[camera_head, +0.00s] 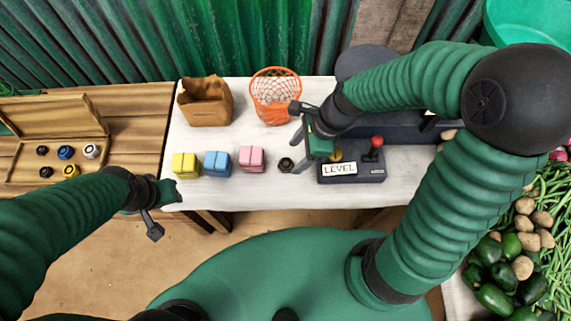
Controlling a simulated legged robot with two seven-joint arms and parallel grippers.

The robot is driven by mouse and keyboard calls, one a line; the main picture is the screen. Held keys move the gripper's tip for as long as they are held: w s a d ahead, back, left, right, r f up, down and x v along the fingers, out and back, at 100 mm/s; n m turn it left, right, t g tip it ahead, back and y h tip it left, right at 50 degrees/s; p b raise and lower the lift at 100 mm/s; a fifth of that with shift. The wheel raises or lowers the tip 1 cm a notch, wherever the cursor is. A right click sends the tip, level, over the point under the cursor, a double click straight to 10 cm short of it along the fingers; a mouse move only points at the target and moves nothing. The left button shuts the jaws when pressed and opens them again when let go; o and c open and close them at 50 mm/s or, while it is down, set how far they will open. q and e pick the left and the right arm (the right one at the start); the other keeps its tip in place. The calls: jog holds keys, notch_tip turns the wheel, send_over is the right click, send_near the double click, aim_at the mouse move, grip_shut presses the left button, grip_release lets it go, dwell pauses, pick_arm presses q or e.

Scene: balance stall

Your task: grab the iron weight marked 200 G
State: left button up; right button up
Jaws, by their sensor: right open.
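A small dark hexagonal iron weight (286,164) with a hole in its middle lies on the white-covered table (225,197), right of the pink block. Its marking is too small to read. My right gripper (298,138) is open and empty, just above and to the right of this weight, apart from it as far as I can tell. My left gripper (168,212) is open and empty by the table's front left corner, far from the weight.
Yellow (185,165), blue (216,164) and pink (251,159) blocks stand left of the weight. A LEVEL box (350,174) with a red-knobbed lever is close on the right. Behind are a paper bag (205,103) and orange basket (276,97). A wooden case (57,117) holds several small round pieces.

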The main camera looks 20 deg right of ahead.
aim_at(287, 163)
jog(key=b+x, duration=0.2)
jog(key=x, duration=0.3)
jog(key=shift+w+a, duration=0.2)
jog(key=shift+a, duration=0.05)
jog(key=shift+s, duration=0.1)
jog(key=shift+c, duration=0.2)
grip_shut()
